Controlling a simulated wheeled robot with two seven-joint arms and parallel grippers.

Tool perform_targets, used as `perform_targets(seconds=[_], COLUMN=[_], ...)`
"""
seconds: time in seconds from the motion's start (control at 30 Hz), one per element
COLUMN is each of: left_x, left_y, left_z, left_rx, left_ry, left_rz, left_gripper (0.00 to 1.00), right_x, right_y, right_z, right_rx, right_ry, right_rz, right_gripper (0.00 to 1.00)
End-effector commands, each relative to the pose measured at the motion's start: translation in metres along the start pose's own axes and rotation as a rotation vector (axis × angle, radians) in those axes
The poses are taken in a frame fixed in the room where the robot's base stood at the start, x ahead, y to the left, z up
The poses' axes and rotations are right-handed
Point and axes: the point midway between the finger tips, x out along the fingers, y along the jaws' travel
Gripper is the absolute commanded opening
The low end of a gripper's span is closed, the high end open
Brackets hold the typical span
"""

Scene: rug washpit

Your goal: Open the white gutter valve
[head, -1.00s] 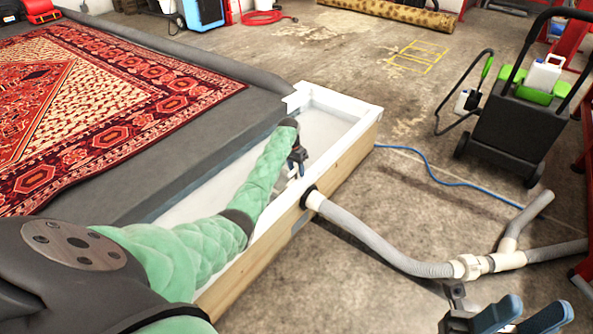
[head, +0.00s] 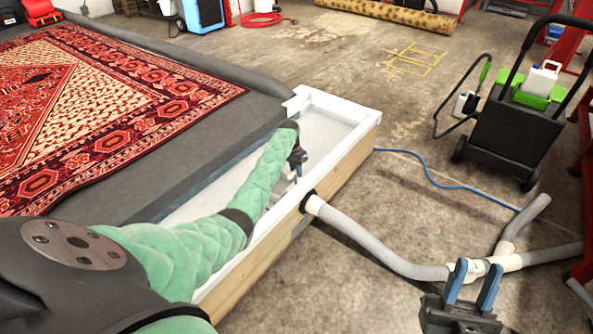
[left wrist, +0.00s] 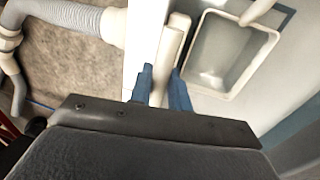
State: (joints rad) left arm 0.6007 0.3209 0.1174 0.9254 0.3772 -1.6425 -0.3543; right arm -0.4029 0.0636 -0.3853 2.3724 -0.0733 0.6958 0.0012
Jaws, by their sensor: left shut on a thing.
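The white gutter (head: 340,103) is a long wood-sided trough beside the dark wash floor. My left gripper (head: 296,160) reaches down into it, near the gutter's outer wall. In the left wrist view, my left gripper (left wrist: 161,84) is shut on a slim white bar, the valve handle (left wrist: 170,50), which stands between its blue fingers. The rest of the valve is mostly hidden by the gripper. A white square basin (left wrist: 225,55) lies just right of the handle in that view. My right gripper (head: 476,275) is open and empty, in front of the hose joint.
A grey hose (head: 370,245) leaves the gutter's side and runs to a white pipe joint (head: 508,262). A patterned red rug (head: 100,110) lies on the left. A black cart (head: 510,130) stands at the right, and a blue cord (head: 440,182) crosses the concrete floor.

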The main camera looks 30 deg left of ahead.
Motion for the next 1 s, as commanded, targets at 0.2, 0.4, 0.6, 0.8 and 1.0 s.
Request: perform_targets(seconds=[0.2, 0.4, 0.6, 0.8, 1.0], left_x=[-0.012, -0.016, -0.021, -0.025, -0.029], left_y=[0.000, 0.001, 0.001, 0.002, 0.002], left_z=[0.000, -0.001, -0.001, -0.001, -0.001], left_rx=[-0.002, -0.002, -0.002, -0.002, -0.002], left_ry=[0.002, 0.003, 0.005, 0.005, 0.005], left_rz=[-0.002, -0.002, -0.002, -0.002, -0.003], left_gripper=[0.00, 0.00, 0.00, 0.00, 0.00], right_x=[-0.030, -0.069, -0.115, -0.165, -0.220], right_y=[0.003, 0.005, 0.005, 0.004, 0.002], right_z=[0.056, 0.102, 0.142, 0.174, 0.198], right_rx=[0.005, 0.017, 0.032, 0.049, 0.069], right_ry=[-0.240, -0.446, -0.643, -0.833, -1.018], right_rz=[0.016, 0.031, 0.046, 0.060, 0.074], right_gripper=[0.36, 0.36, 0.36, 0.36, 0.36])
